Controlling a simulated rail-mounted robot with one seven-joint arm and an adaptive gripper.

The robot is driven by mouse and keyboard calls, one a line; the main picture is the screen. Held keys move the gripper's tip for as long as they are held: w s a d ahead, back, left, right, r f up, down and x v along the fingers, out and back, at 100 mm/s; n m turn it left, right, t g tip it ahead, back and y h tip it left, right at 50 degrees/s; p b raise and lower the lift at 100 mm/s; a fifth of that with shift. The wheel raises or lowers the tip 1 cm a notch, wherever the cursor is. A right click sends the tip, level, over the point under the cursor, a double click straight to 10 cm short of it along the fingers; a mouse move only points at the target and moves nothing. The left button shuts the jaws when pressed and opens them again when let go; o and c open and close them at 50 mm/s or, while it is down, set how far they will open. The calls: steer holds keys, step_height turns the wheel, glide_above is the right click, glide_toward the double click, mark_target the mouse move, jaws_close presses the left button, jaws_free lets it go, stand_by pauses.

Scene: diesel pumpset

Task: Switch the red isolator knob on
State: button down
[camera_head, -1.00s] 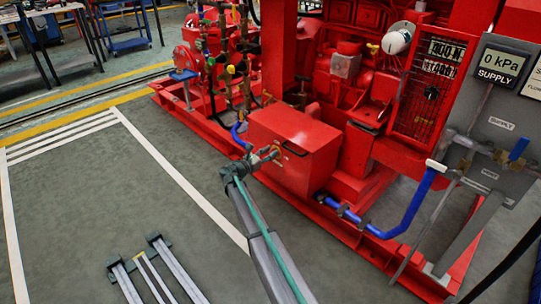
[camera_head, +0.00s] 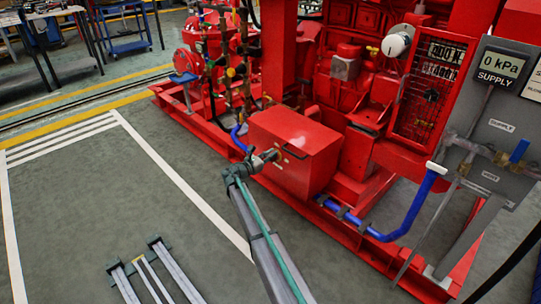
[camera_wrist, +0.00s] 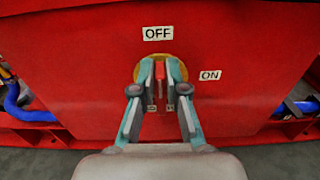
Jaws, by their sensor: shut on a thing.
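The red isolator knob (camera_wrist: 160,72) sits on a yellow round plate (camera_wrist: 179,68) on the front of a red box (camera_head: 310,170). In the wrist view its handle stands upright, in line with the OFF label (camera_wrist: 158,33) above it. The ON label (camera_wrist: 210,75) is to the right of the knob. My gripper (camera_wrist: 160,76) has its two teal-and-grey fingers on either side of the handle, shut on it. In the head view my gripper (camera_head: 273,156) is against the front of the box, and the knob is mostly hidden there.
Blue pipes (camera_head: 403,218) run to the right of the box, near a grey gauge panel (camera_head: 490,130). Red pump machinery stands behind. The floor (camera_head: 120,200) to the left is open, with metal rails (camera_head: 165,268) at the front.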

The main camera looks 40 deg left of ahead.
mark_target(280, 157)
steer(key=shift+d+m, duration=0.1)
steer(key=shift+m, duration=0.2)
steer(key=m+p, duration=0.1)
steer(key=m, duration=0.1)
steer(key=shift+d+m+p, duration=0.25)
steer(key=shift+m+p, duration=0.1)
steer(key=shift+m, duration=0.05)
steer(key=m, duration=0.3)
steer(key=d+m, duration=0.1)
steer(key=m, duration=0.1)
steer(key=shift+f, duration=0.4)
steer(key=m, duration=0.3)
steer(key=m+b, duration=0.1)
steer(key=shift+s+d+f+m, duration=0.1)
steer(key=shift+d+f+m, duration=0.15)
steer(key=shift+f+m, duration=0.15)
steer(key=shift+f+m+b, duration=0.2)
steer(key=shift+m+b, duration=0.4)
steer(key=shift+m, duration=0.55)
steer(key=shift+f+m+b, duration=0.15)
steer(key=shift+m+b, duration=0.4)
steer(key=shift+m, duration=0.6)
steer(key=c, duration=1.2)
jaws_free()
